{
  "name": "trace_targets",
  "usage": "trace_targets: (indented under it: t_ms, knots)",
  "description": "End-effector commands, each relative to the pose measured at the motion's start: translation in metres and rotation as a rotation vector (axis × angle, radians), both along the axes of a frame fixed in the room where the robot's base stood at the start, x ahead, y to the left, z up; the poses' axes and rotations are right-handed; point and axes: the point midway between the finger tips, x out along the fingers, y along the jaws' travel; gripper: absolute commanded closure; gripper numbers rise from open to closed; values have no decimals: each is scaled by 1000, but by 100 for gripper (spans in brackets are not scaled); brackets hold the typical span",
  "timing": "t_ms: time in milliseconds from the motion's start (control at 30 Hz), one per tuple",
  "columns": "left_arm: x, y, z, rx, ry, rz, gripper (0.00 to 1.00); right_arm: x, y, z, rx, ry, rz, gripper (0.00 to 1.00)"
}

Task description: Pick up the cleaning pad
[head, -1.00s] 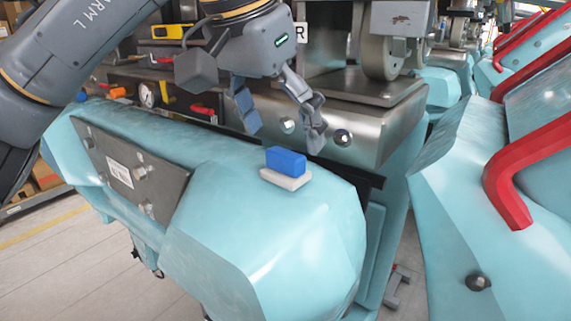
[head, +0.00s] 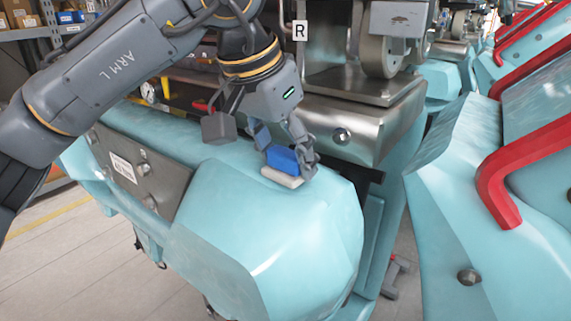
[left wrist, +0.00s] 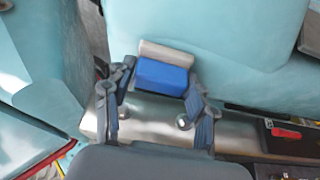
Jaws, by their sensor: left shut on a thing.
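The cleaning pad has a blue block on top (head: 284,159) and a pale base (head: 283,177). It sits on the rounded top of the turquoise coaster car (head: 265,235). My left gripper (head: 288,158) has its fingers on either side of the blue block and is shut on it. In the left wrist view the pad (left wrist: 161,75) lies between the fingertips, its pale base on the far side. Whether the base still touches the car top is hard to tell. My right gripper is not in view.
A steel block (head: 365,130) with bolts and a wheel stands just behind the pad. Another turquoise car with a red bar (head: 505,190) is on the right. A plate with a white label (head: 123,168) is on the car's left side.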

Motion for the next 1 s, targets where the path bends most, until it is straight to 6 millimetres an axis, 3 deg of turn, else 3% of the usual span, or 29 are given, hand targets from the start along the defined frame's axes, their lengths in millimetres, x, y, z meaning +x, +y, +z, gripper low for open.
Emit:
trace_targets:
  t_ms: [367, 567, 800, 1000]
  knots:
    - [1, 0, 5, 2, 0, 2, 76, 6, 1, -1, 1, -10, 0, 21]
    - [0, 2, 34, 0, -1, 4, 76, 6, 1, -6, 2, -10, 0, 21]
    - [-12, 48, 88, -2, -3, 4, 76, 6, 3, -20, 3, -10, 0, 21]
    - [-24, 97, 112, -1, -3, 7, 76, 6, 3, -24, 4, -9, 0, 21]
